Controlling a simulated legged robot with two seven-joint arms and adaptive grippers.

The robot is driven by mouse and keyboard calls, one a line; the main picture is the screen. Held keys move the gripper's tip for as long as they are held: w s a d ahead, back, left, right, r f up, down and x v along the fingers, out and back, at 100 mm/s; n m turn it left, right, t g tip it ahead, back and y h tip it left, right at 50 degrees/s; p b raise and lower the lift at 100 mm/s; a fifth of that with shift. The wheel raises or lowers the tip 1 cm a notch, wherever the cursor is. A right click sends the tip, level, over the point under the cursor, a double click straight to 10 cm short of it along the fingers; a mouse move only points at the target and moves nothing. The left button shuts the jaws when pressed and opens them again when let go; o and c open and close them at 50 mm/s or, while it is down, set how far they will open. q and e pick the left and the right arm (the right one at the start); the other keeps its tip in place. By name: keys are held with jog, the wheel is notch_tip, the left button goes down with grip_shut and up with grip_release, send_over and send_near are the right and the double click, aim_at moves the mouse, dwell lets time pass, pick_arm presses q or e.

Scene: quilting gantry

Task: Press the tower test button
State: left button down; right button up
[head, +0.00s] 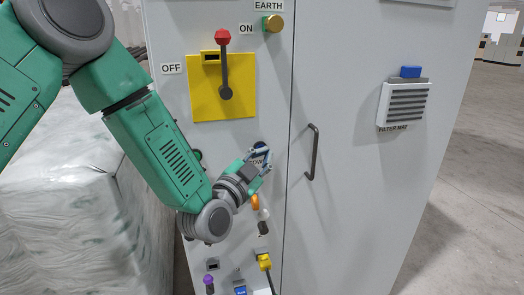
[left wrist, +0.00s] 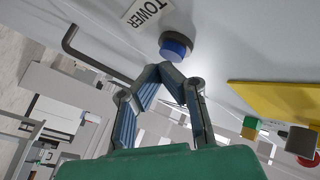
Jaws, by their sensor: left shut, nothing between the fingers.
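The tower test button (left wrist: 174,46) is a round blue button in a grey collar on the light grey cabinet front. The TOWER label (left wrist: 146,13) is beside it in the left wrist view. In the head view the button (head: 260,147) shows dark blue just beyond my left fingers, which partly cover its label. My left gripper (head: 264,159) is shut and empty, close to the button. In the left wrist view its fingertips (left wrist: 161,72) are just below the button; I cannot tell whether they touch it. My right gripper is in neither view.
A dark door handle (head: 313,152) stands out to the right. A yellow plug (head: 264,262) with a cable is below. A wrapped bale (head: 60,215) is at left.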

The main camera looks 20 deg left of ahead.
pick_arm(q)
jog(key=shift+w+a, duration=0.3)
jog(key=shift+w, duration=0.1)
dwell(0.8)
jog(key=shift+s+d, duration=0.5)
jog(key=shift+s, duration=0.2)
jog(key=s+d, duration=0.2)
jog(key=s, duration=0.2)
jog(key=shift+s+d, duration=0.1)
jog(key=shift+d, duration=0.3)
dwell(0.8)
